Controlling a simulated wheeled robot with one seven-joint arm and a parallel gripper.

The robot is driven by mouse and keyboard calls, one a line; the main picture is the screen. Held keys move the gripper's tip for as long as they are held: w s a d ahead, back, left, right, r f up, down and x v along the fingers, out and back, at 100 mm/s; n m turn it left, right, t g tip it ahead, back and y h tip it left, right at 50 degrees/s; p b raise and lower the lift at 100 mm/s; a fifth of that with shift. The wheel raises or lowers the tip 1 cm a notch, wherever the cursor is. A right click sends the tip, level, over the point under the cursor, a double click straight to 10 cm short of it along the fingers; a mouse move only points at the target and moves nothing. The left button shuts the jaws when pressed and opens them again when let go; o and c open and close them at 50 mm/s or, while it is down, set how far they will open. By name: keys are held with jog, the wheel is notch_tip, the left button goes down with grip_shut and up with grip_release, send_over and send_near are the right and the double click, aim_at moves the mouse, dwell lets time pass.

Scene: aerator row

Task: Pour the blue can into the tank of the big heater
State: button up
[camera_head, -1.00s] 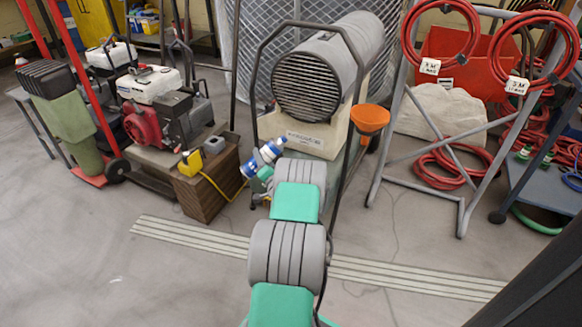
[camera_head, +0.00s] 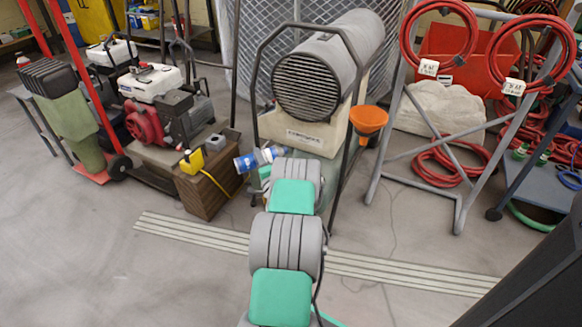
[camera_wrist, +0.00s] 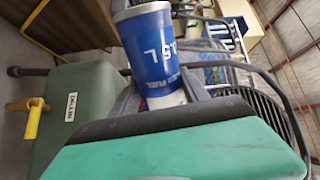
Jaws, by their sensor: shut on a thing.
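The blue can (camera_head: 246,161), blue with a white band, lies nearly level in front of the big heater's left side. It also shows large in the wrist view (camera_wrist: 153,42), with white lettering. My gripper (camera_wrist: 163,97) is shut on it; in the head view my wrist mostly hides the fingers. The big heater (camera_head: 325,75) is a grey cylinder with a round dark grille, on a pale base (camera_head: 305,134) inside a dark tube frame. The tank's opening cannot be made out. No stream of liquid shows.
An orange funnel (camera_head: 369,119) is at the heater's right. A wooden box (camera_head: 208,188) with a yellow item (camera_head: 192,161) stands at left. A hose rack (camera_head: 425,150) stands at right. The front floor is clear.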

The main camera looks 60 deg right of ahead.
jog(key=shift+r+m, duration=0.15)
jog(key=shift+m, duration=0.35)
jog(key=shift+s+d+r+m+p, duration=0.1)
jog(key=shift+d+r+m+p, duration=0.05)
jog(key=shift+r+m+p, duration=0.6)
dwell(0.8)
jog(key=shift+r, duration=0.15)
jog(key=shift+w+a, duration=0.55)
jog(key=shift+a, duration=0.15)
jog(key=shift+w+a+m, duration=0.1)
jog(key=shift+m, duration=0.15)
dwell(0.4)
jog(key=shift+s+d+r+m, duration=0.2)
jog(key=shift+d+m, duration=0.05)
jog(key=shift+m, duration=0.5)
jog(key=shift+s+d+r+m, duration=0.15)
jog(key=shift+s+d+m, duration=0.1)
jog(key=shift+m, duration=0.5)
dwell(2.4)
jog(key=shift+s+d+m, duration=0.15)
jog(key=shift+d+m, duration=0.15)
jog(key=shift+m, duration=0.2)
